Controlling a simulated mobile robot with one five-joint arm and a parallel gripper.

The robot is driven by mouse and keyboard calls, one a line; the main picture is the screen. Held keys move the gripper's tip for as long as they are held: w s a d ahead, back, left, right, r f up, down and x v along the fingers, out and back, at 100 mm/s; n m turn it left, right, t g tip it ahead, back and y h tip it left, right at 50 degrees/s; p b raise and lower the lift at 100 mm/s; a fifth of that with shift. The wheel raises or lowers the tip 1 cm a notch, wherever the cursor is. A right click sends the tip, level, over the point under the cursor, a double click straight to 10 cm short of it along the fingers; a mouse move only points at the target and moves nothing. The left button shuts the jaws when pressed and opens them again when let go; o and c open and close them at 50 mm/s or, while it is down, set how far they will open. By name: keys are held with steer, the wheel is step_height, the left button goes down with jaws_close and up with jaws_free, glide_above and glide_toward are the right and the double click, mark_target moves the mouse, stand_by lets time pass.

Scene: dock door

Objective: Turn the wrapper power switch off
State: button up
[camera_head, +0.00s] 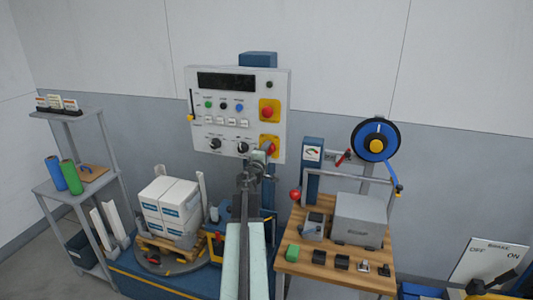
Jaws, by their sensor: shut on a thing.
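The wrapper's control panel (227,135) is a white upright box with a dark display, coloured buttons and knobs. The power switch (270,148) is a red rotary handle on a yellow plate at the panel's lower right. My arm reaches up from the bottom middle, and my gripper (263,157) is at the switch, shut on its red handle. The gripper covers the lower left part of the switch, so the handle's exact angle is hard to tell.
A red button on a yellow plate (269,109) sits just above the switch. Black knobs (242,147) lie to its left. Wrapped boxes (170,208) stand on a pallet at left. A wooden bench (333,262) with a grey machine (359,219) stands at right.

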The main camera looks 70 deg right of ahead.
steer(key=o, duration=1.4)
steer(key=shift+d, duration=0.1)
steer(key=a, duration=0.8)
steer(key=shift+s, duration=0.25)
